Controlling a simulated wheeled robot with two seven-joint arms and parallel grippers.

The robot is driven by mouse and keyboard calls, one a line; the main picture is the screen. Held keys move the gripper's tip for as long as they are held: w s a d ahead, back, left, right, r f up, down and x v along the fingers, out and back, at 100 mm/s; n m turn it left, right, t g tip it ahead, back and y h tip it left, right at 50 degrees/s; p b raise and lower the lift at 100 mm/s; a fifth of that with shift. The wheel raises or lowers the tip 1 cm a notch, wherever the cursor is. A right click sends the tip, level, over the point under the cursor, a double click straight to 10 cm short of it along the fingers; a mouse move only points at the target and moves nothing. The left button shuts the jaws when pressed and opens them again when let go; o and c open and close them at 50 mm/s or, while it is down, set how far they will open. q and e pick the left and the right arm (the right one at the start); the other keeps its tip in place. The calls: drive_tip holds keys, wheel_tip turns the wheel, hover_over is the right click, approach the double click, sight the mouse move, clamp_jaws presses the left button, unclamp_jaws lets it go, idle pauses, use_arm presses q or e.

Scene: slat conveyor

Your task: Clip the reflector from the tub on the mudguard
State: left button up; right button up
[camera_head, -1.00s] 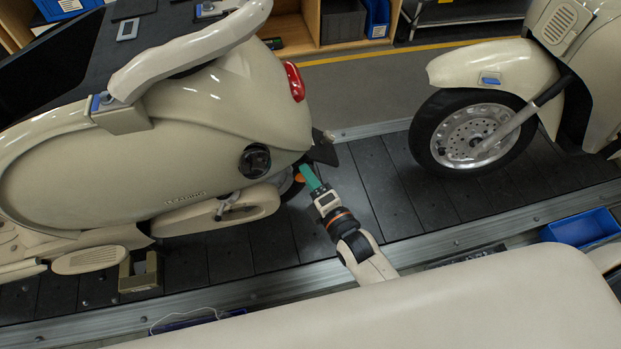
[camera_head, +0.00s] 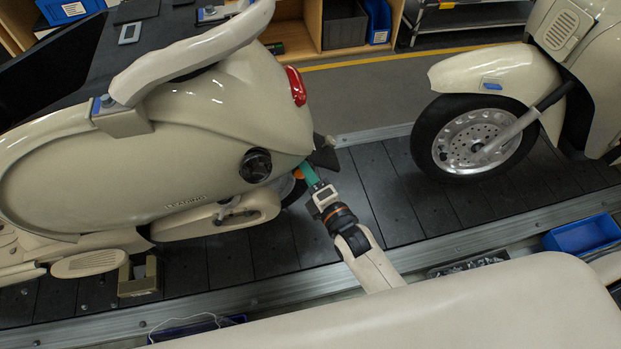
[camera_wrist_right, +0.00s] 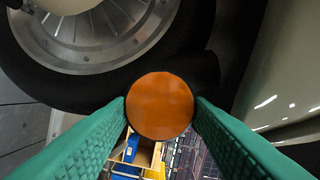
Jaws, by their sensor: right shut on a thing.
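My right gripper (camera_head: 309,175), with green fingers, is shut on the round orange reflector (camera_wrist_right: 160,106). In the right wrist view, the reflector sits face-on between both fingertips. In the head view, only a little of its orange edge (camera_head: 298,173) shows. The gripper is at the rear of the cream scooter (camera_head: 130,150), just below the dark mudguard (camera_head: 325,154) and close to the rear wheel. The wrist view shows the tyre and silver rim (camera_wrist_right: 95,35) behind the reflector. I cannot tell whether the reflector touches the mudguard. My left gripper is out of view.
The scooter stands on a dark slat conveyor (camera_head: 390,185). Another cream scooter (camera_head: 495,75) is behind it at the right. A blue tub (camera_head: 582,233) and a dark tray of small parts (camera_head: 467,263) are along the near edge. Shelving (camera_head: 310,30) is at the back.

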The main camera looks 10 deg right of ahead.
drive_tip(key=shift+w, duration=0.45)
idle(0.6)
drive_tip(key=o, duration=1)
drive_tip(key=b+v, duration=0.1)
drive_tip(key=v, duration=1.1)
